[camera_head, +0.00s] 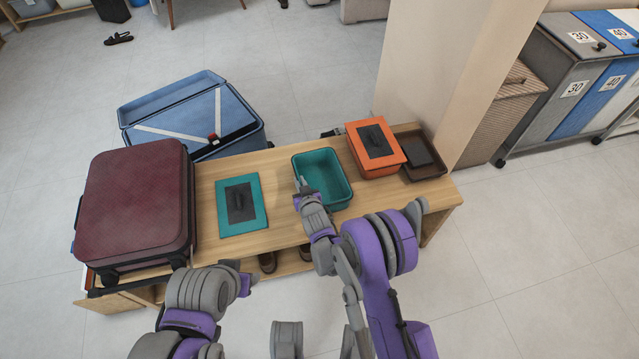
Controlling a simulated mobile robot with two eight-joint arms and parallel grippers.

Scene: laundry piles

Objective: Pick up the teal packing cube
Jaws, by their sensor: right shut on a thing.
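A flat teal packing cube (259,191) with a dark panel and handle on top lies on the wooden bench, right of the maroon suitcase. An open teal bin (334,187) stands to its right on the bench. My right gripper (302,184) is at the bin's left wall and appears shut on its rim; the fingertips are small and partly hidden. The right gripper is apart from the flat teal cube. My left arm (205,290) is low at the front of the bench; its fingers cannot be made out.
A maroon suitcase (135,195) fills the bench's left end. A blue suitcase (190,115) stands behind. An orange packing cube (359,149) and a brown tray (432,172) holding a dark item are at the right, beside a pillar (440,70). Bare bench (280,195) lies between the teal things.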

